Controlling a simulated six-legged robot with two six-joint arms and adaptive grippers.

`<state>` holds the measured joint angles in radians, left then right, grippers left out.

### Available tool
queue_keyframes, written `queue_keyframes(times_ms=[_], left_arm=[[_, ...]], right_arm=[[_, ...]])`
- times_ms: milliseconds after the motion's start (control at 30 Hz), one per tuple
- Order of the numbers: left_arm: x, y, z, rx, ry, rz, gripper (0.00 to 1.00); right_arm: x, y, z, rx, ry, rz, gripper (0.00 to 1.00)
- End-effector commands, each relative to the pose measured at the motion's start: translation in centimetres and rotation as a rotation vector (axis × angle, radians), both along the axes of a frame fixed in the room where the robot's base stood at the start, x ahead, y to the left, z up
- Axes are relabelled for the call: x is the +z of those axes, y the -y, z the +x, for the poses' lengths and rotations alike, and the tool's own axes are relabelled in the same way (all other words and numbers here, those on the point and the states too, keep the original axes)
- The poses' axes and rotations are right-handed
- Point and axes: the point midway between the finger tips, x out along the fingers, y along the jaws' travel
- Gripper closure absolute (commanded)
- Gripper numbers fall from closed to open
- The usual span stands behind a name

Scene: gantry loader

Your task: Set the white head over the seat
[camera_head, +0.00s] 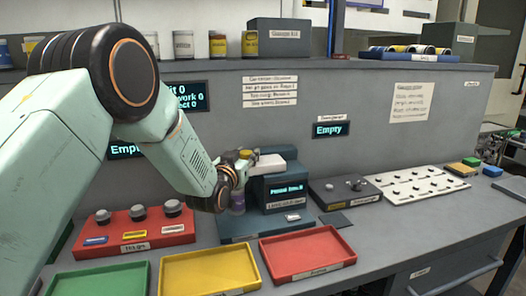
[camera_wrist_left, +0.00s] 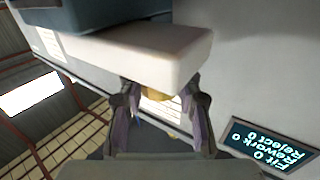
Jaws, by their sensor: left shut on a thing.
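The white head (camera_head: 270,163) is a rounded white block on top of the dark blue-grey station (camera_head: 285,192) with a lit screen, at the middle of the bench. It fills the upper middle of the left wrist view (camera_wrist_left: 130,55). My left gripper (camera_head: 240,172) is at the head's left end. In the wrist view its two fingers (camera_wrist_left: 163,98) are shut on a yellowish knob (camera_wrist_left: 163,103) at the head's near end. The station's base plate (camera_head: 245,228) lies below. I cannot clearly make out the seat; my gripper hides part of that area. My right gripper is not in view.
A red rack with grey-topped pieces (camera_head: 140,238) stands left. Green (camera_head: 100,280), yellow (camera_head: 208,272) and red (camera_head: 306,254) trays line the front. A dark block (camera_head: 345,193) and white pegged board (camera_head: 420,184) stand right. A grey wall (camera_head: 350,95) rises behind.

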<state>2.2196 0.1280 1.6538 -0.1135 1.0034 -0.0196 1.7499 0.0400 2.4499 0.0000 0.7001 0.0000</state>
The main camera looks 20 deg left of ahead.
Motion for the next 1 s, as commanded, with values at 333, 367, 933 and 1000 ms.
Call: queue_keyframes(times_ms=[333,367,933,1000], left_arm=[[0.1,-2.4,-1.6,0.002,0.002,-0.004,1.0],[0.1,-2.4,-1.6,0.002,0.002,-0.004,1.0],[0.0,-2.3,-1.6,0.002,0.001,-0.004,0.42],[0.0,-2.3,-1.6,0.001,0.001,-0.003,0.42]], right_arm=[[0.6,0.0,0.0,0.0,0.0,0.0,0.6],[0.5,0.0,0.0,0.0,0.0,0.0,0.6],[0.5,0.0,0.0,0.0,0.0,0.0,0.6],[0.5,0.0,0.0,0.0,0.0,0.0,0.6]])
